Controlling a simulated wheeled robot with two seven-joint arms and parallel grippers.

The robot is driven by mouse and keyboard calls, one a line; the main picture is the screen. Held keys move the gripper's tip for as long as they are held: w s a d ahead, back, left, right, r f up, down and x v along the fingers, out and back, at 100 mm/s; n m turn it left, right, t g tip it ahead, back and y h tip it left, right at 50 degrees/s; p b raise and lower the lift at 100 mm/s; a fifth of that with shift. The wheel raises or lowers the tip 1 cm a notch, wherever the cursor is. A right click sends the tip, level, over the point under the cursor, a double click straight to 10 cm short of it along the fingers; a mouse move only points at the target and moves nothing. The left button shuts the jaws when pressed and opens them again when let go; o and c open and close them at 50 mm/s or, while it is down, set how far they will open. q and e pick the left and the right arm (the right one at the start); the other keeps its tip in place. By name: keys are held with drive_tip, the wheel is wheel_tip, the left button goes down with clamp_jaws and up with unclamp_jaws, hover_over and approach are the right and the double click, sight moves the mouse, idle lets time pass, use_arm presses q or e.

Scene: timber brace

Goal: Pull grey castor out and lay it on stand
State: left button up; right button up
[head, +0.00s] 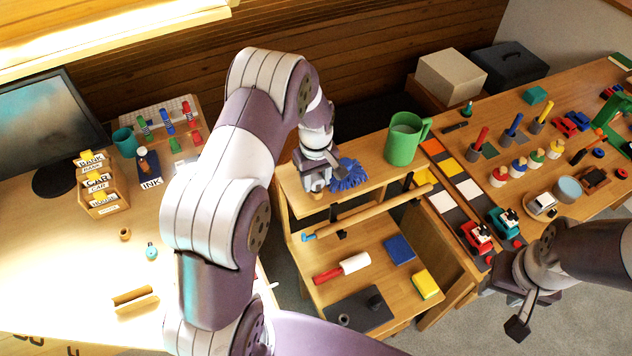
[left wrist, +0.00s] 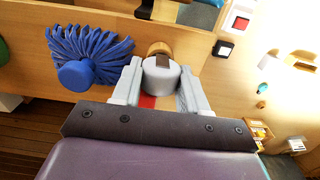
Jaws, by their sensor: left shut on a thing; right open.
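My left gripper (head: 318,183) is over the upper ledge of the wooden shelf unit (head: 375,185), beside a blue brush. In the left wrist view its two fingers (left wrist: 160,95) are closed on the grey castor (left wrist: 163,80), a short pale grey rounded piece with a dark strip. A round wooden part (left wrist: 159,48) shows just beyond the castor; I cannot tell whether they are joined. In the head view the fingers mostly hide the castor. My right gripper (head: 520,312) is open and empty at the lower right. I cannot tell which thing is the stand.
The blue brush (head: 348,175) and a green mug (head: 405,138) stand on the ledge. The lower shelf holds a red-and-white roller (head: 342,268), a dark plate (head: 358,312), blue and yellow blocks. Toys crowd the right table. The left desk has clear room.

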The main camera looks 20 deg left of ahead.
sight(316, 176)
use_arm(q)
drive_tip(key=shift+r+p, duration=2.05)
drive_tip(key=shift+r, duration=0.7)
